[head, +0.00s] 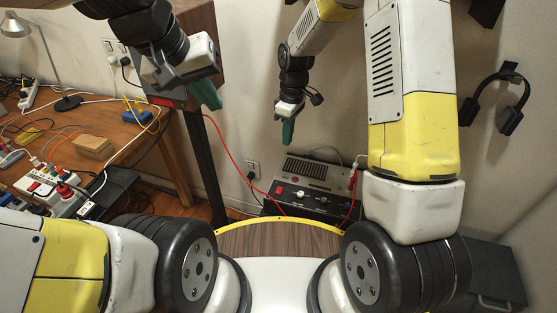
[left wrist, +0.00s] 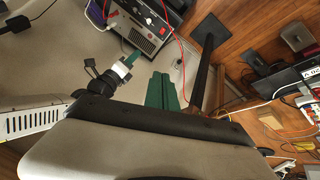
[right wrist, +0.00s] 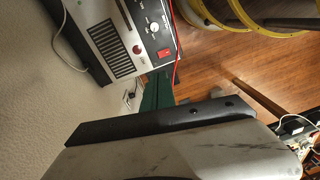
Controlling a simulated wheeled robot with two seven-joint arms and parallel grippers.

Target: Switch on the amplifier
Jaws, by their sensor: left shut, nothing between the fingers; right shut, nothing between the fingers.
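The amplifier (head: 318,185) is a grey and black box low against the wall, with a vented top and a front panel with knobs. A red switch (head: 279,189) sits at the left of its panel; its position is unclear. In the right wrist view the amplifier (right wrist: 115,45) shows up close, with the red switch (right wrist: 165,54) at its edge. My right gripper (head: 288,133), with green fingers, is shut and empty, above and apart from the amplifier. My left gripper (head: 206,95) is shut and empty, up and left of it, in front of the speaker.
A wooden speaker (head: 198,20) stands on a black post (head: 203,150). A red cable (head: 235,160) runs down to the amplifier. A wooden desk (head: 120,150) at left holds power strips, cables and a lamp (head: 15,27). Headphones (head: 510,118) hang on the right wall.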

